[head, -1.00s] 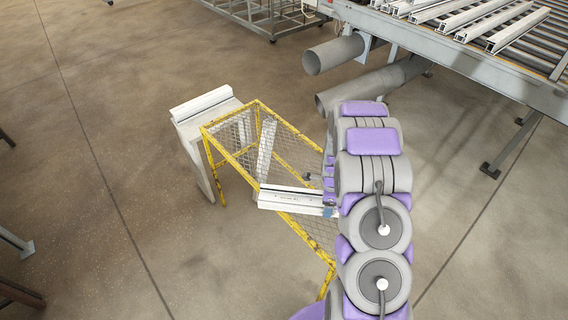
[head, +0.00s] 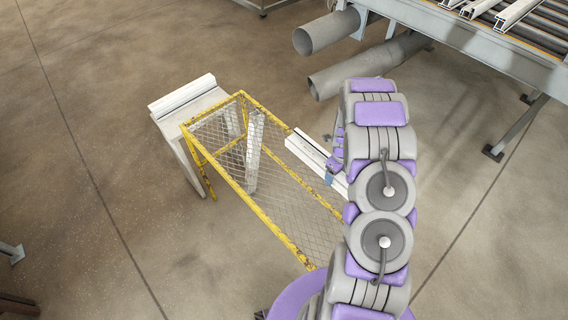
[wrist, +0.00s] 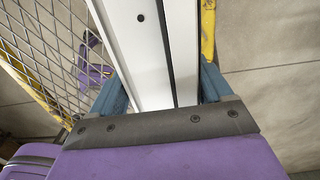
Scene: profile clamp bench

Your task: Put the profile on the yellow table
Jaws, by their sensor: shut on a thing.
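A white profile (head: 312,152) is held in my gripper (head: 338,166), which is partly hidden behind my arm in the head view. In the wrist view the blue fingers of my gripper (wrist: 162,88) are on both sides of the profile (wrist: 148,55). The yellow table (head: 222,172) has a yellow frame and a wire mesh top. The held profile runs along its right long rail. In the wrist view mesh shows to the left of the profile and a yellow rail (wrist: 208,28) to its right. I cannot tell its height above the mesh.
One more (head: 182,92) lies on a pale stand (head: 178,140) at the table's left end. Large pipes (head: 365,67) and a roller conveyor (head: 475,40) with profiles are at the upper right.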

